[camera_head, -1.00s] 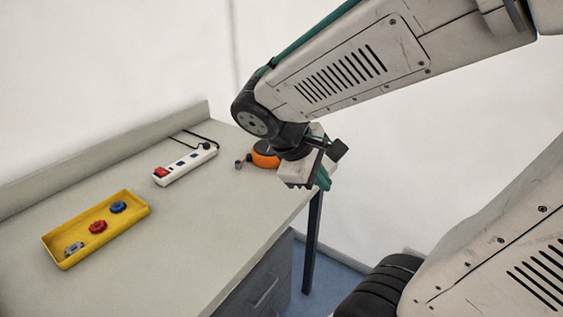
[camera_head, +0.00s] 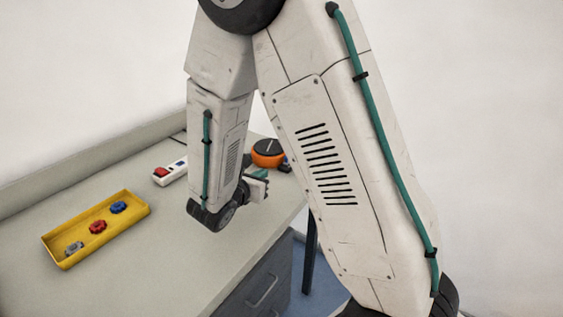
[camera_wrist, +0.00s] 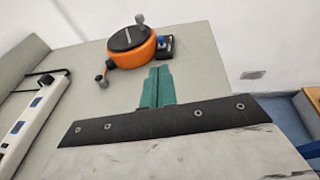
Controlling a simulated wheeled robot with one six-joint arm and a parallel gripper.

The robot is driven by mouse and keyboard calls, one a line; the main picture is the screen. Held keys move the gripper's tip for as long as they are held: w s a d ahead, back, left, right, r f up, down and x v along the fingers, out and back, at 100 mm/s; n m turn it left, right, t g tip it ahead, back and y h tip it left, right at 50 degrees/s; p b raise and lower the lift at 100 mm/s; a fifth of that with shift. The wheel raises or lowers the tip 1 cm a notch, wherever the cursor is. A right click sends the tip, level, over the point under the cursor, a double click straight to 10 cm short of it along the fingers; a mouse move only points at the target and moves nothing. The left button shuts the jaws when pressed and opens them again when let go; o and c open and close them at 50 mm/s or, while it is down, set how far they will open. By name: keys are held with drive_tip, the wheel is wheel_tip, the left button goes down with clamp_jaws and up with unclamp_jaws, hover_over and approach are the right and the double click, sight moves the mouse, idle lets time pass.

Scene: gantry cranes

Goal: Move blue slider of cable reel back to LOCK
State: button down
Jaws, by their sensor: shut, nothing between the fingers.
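The cable reel (camera_head: 267,153) is an orange round body with a dark top, standing near the far right corner of the bench. In the wrist view the reel (camera_wrist: 131,47) has a grey plug-like end at its lower left and a small knob on top. A dark block with a blue part, the slider (camera_wrist: 162,42), sits at its right side; which setting it is at cannot be read. My gripper (camera_wrist: 157,72) is shut and empty, its green fingertips together just in front of the reel, apart from it. It shows partly behind my arm in the head view (camera_head: 260,176).
A white power strip (camera_head: 168,174) with a red switch lies left of the reel, partly hidden by my arm. A yellow tray (camera_head: 140,203) holds red, blue and grey knobs. The bench front edge is near my arm; bare bench lies between tray and edge.

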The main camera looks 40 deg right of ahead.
sight(285, 158)
drive_tip(key=shift+d, duration=0.1)
drive_tip(key=x, duration=1.4)
drive_tip(key=shift+w, duration=0.1)
